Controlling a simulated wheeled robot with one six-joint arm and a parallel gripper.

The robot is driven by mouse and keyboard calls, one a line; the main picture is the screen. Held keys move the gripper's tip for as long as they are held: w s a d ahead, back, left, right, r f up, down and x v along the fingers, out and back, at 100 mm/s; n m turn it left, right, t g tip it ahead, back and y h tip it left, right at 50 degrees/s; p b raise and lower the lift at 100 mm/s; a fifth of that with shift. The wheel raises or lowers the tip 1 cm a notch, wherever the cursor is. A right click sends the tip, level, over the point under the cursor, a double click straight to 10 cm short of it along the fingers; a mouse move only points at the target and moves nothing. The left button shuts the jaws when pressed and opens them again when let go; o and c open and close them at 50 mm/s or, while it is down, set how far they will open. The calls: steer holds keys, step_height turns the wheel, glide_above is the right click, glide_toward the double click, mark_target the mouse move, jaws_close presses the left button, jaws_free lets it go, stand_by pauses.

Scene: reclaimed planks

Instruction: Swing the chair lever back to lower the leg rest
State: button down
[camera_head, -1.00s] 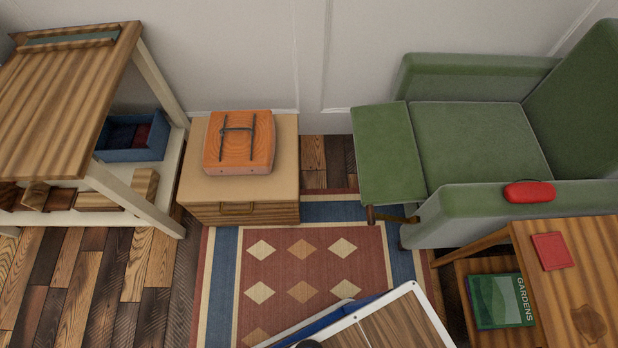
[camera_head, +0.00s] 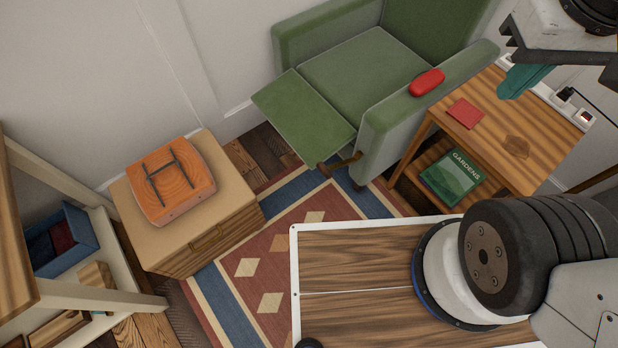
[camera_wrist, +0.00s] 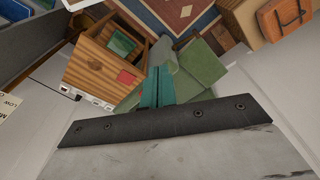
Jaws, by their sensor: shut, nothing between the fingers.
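The green armchair (camera_head: 352,72) stands against the wall in the head view, with its leg rest (camera_head: 305,115) out, roughly level with the seat. A brown wooden lever (camera_head: 342,164) shows low by the chair's front, below the leg rest and near the armrest's end. My gripper (camera_head: 510,90) has teal fingers and is at the upper right, above the side table, apart from the chair and lever. In the wrist view my gripper (camera_wrist: 157,88) is shut and empty, with the green chair (camera_wrist: 200,68) beyond it.
A red case (camera_head: 427,82) lies on the armrest. The side table (camera_head: 530,110) holds a red book (camera_head: 465,113), with a green book (camera_head: 452,178) on its shelf. A drawer cabinet (camera_head: 135,215) bears an orange case (camera_head: 172,182). The patterned rug (camera_head: 285,235) is clear before the chair.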

steer(key=w+a+f+n+h, duration=0.2)
steer(key=w+a+f+n, duration=0.15)
steer(key=w, duration=0.35)
steer(key=w+a+f+n+g+h, duration=0.1)
steer(key=w+a+f+n, duration=0.1)
steer(key=w+f, duration=0.4)
steer(key=w+a+f+n+h, duration=0.2)
steer(key=w+a+f+n, duration=0.1)
steer(key=w, duration=0.4)
steer(key=w+a+f+n+t+h, duration=0.1)
steer(key=w+a+f+n, duration=0.15)
steer(key=a+f, duration=0.35)
steer(key=w+a+f+n+h, duration=0.1)
steer(key=w+a+f+n, duration=0.15)
steer(key=a+f, duration=0.45)
steer(key=s+a+f+n+t, duration=0.1)
steer(key=s+a+f+n, duration=0.1)
steer(key=f, duration=0.9)
steer(key=s+a+f+n+t, duration=0.1)
steer(key=s+f+n, duration=0.4)
steer(key=f, duration=0.6)
steer(key=s+a+f+n+t, duration=0.1)
steer(key=s+a+f+n, duration=0.2)
steer(key=f, duration=0.8)
steer(key=shift+s+a+n, duration=0.3)
steer(key=shift+a+n, duration=0.3)
steer(key=shift+n, duration=0.05)
